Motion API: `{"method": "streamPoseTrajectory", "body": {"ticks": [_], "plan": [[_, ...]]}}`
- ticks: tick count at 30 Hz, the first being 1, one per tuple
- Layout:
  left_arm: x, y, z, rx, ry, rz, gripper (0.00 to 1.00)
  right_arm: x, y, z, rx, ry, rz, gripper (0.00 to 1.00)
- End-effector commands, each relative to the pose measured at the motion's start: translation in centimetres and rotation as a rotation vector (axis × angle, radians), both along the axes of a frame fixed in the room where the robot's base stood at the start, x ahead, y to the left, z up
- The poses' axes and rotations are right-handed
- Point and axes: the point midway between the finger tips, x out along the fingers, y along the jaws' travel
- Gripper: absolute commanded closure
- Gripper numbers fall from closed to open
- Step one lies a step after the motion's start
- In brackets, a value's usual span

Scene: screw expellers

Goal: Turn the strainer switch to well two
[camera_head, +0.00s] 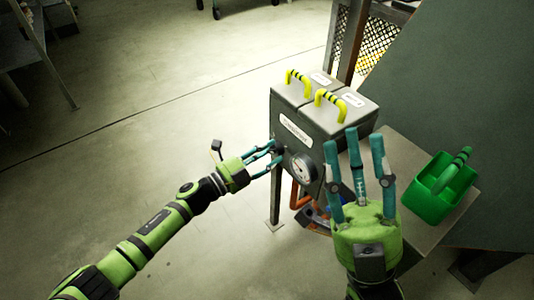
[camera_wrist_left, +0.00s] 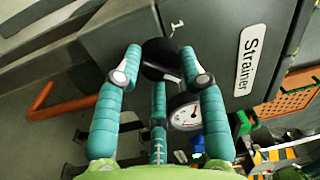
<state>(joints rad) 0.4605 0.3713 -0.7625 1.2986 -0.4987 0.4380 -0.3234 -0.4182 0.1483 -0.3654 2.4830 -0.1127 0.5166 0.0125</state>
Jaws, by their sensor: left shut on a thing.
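The strainer switch is a black round knob (camera_wrist_left: 160,58) on the front of the grey strainer box (camera_head: 312,135). In the left wrist view it has a pale mark on its lower right side, and a white "1" is printed on the panel above it. My left gripper (camera_head: 276,152) has its teal fingers closed around the knob; it also shows in the left wrist view (camera_wrist_left: 160,75). The fingers hide part of the knob, and no "2" is readable. My right gripper (camera_head: 356,160) is open and empty, raised in front of the box's right side.
A round gauge (camera_head: 303,167) sits beside the switch, with orange pipes (camera_head: 296,195) below. Two yellow-and-black handles (camera_head: 330,100) top the box's lids. A green caddy (camera_head: 440,190) stands on the grey table (camera_head: 408,155) at right.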

Motion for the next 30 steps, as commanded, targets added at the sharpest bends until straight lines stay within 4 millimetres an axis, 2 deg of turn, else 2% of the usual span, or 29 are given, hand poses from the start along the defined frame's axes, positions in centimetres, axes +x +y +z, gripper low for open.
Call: {"method": "streamPoseTrajectory", "body": {"ticks": [2, 3, 4, 13, 17, 30], "plan": [[-0.4, -0.7, 0.5, -0.009, -0.009, -0.018, 0.92, 0.0, 0.0, 0.0, 0.001, 0.0, -0.002, 0.6], [-0.4, -0.7, 0.5, -0.009, -0.009, -0.018, 0.47, 0.1, 0.0, 0.1, 0.002, 0.0, -0.002, 0.6], [-0.4, -0.8, 0.5, -0.009, -0.009, -0.018, 0.36, 0.1, 0.0, 0.0, 0.003, 0.001, -0.003, 0.6], [-0.2, -0.3, 0.2, -0.004, -0.003, -0.009, 0.36, 0.1, 0.0, 0.1, -0.003, -0.001, -0.003, 0.6], [-0.6, 0.5, 0.0, -0.003, -0.002, -0.007, 0.36, 0.1, 0.0, 0.1, -0.004, -0.001, -0.002, 0.6], [-5.8, 7.3, -0.7, -0.003, -0.001, -0.011, 0.36, 0.0, 0.0, 0.0, -0.002, 0.001, 0.0, 0.6]]}}
